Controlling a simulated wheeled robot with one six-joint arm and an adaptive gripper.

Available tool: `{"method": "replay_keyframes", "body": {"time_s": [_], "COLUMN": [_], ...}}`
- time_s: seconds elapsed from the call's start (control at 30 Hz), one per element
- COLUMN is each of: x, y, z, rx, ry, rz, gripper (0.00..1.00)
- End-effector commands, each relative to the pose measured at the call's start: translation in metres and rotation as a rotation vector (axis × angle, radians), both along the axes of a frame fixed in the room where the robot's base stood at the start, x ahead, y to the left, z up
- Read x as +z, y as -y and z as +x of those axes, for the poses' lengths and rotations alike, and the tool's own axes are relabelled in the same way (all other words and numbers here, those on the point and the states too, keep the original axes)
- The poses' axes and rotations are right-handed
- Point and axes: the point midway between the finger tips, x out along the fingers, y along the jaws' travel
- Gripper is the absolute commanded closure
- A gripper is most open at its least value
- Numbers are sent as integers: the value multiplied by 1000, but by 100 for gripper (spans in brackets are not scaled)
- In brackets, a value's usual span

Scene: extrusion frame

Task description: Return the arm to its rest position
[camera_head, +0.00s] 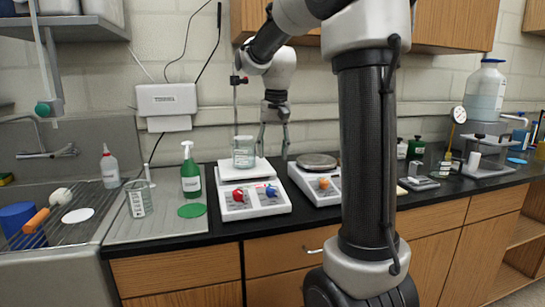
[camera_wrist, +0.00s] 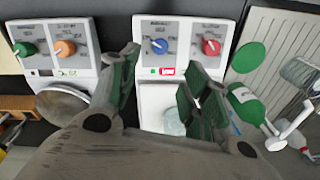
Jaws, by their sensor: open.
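My gripper (camera_head: 273,150) hangs fingers down above the black counter, just right of a glass beaker (camera_head: 243,152) in the head view. Its two fingers are spread apart with nothing between them. My arm is raised and bent, and its thick dark link crosses the middle of the head view. In the wrist view my gripper (camera_wrist: 158,82) shows its green-padded fingers open over the white hotplate device. The beaker (camera_wrist: 174,122) is partly hidden behind the right finger there.
The beaker stands on a white device (camera_head: 255,207) with red and blue knobs. A second device (camera_head: 318,190) with an orange knob is beside it. A green bottle (camera_head: 191,172) and another beaker (camera_head: 139,199) stand left. Wall cabinets (camera_head: 455,25) hang above.

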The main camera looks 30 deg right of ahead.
Motion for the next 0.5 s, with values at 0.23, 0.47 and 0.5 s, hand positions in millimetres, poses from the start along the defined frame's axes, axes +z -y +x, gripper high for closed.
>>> {"method": "replay_keyframes", "body": {"time_s": [0.23, 0.47, 0.5], "x": [0, 0, 0], "y": [0, 0, 0], "z": [0, 0, 2], "rx": [0, 14, 34], "ry": [0, 1, 8], "rz": [0, -2, -4], "gripper": [53, 53, 53]}}
